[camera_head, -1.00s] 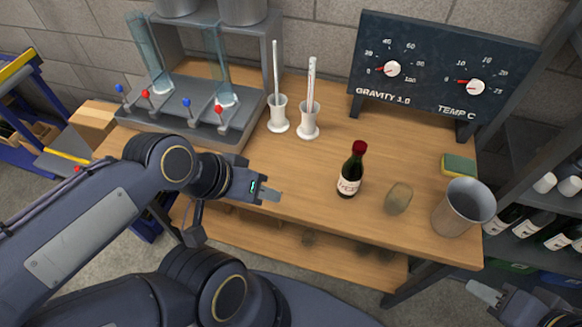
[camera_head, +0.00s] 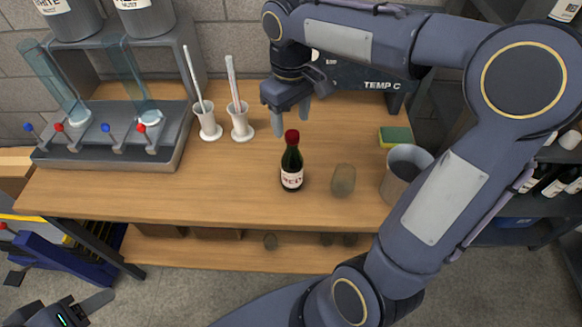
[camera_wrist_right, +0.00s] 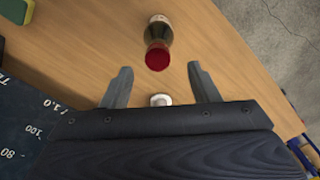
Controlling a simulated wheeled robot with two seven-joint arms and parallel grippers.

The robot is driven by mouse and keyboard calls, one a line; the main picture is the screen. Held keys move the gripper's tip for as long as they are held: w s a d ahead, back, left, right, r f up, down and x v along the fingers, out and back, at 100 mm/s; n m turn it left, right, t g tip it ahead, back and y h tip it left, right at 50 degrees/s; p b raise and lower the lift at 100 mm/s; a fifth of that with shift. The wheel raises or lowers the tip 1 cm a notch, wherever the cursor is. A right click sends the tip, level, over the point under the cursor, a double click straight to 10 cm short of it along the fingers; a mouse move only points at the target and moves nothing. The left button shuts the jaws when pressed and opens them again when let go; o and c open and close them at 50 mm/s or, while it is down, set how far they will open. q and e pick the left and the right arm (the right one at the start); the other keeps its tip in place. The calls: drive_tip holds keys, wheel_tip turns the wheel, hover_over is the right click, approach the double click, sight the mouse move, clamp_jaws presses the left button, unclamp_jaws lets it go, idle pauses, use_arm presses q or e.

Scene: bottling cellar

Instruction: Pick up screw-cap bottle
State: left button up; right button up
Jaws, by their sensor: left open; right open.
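The screw-cap bottle (camera_head: 292,168) is dark with a red cap and a pale label, and stands upright on the wooden bench. My right gripper (camera_head: 293,121) is open and empty, just behind and above the bottle cap. In the right wrist view, the bottle (camera_wrist_right: 158,36) shows with its red cap towards the camera, slightly beyond the open fingers (camera_wrist_right: 159,68). It appears untouched. My left gripper (camera_head: 88,307) is open and empty at the lower left, low in front of the bench.
A brownish rounded object (camera_head: 343,180) stands right of the bottle, with a metal pot (camera_head: 393,184) further right. A sponge (camera_head: 395,136) lies behind the pot. Two white-based cylinders (camera_head: 241,128) and a rack (camera_head: 110,155) with glass tubes stand left. Bare bench lies left of the bottle.

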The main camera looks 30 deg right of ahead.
sight(292, 133)
wheel_tip(292, 133, down, 7)
drive_tip(key=shift+d+r, duration=0.15)
drive_tip(key=shift+r, duration=0.05)
clamp_jaws()
idle(0.4)
drive_tip(key=shift+w, duration=0.1)
